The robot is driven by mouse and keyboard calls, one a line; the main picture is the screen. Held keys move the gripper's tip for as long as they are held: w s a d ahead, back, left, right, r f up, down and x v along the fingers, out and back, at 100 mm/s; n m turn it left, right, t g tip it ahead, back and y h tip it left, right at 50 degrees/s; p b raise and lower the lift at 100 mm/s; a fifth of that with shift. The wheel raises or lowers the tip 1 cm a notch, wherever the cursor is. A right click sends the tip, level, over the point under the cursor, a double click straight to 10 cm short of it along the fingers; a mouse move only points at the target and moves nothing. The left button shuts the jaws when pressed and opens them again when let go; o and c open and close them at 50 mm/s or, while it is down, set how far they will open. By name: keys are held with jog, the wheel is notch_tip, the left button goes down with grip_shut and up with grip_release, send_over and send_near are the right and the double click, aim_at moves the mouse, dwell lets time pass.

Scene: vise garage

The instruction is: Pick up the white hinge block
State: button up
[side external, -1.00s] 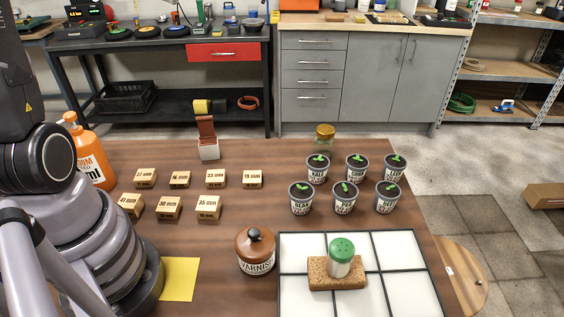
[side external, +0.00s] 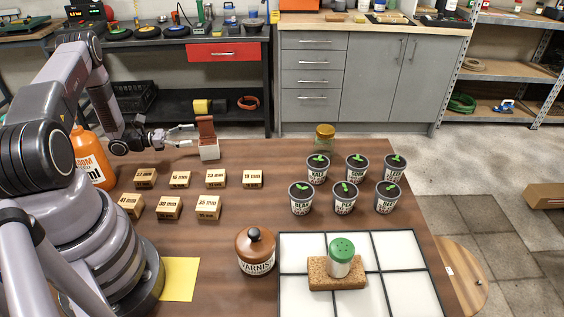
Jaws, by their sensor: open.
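The white hinge block (side external: 209,153) stands at the far left part of the wooden table, with a reddish-brown flap (side external: 206,128) upright above it. My gripper (side external: 189,135) is open and level with the block's upper part in the picture. Its fingers point right and their tips are just left of the block. Whether a fingertip touches the block or the flap cannot be told from this view. Nothing shows between the fingers.
Several labelled tan blocks (side external: 180,179) stand in two rows nearer the camera. An orange bottle (side external: 92,160) is partly behind my arm. Several seedling pots (side external: 344,198) and a glass jar (side external: 325,137) stand to the right. The tabletop (side external: 270,158) right of the hinge block is clear.

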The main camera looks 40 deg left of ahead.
aim_at(216, 140)
notch_tip(216, 140, down, 3)
jog(key=shift+f, duration=0.2)
jog(key=shift+w+d+f, duration=0.2)
jog(key=shift+w, duration=0.05)
jog(key=x, duration=0.7)
jog(key=shift+c, duration=0.3)
jog(key=shift+r, duration=0.1)
jog(key=c, duration=1.1)
jog(key=shift+c, duration=0.2)
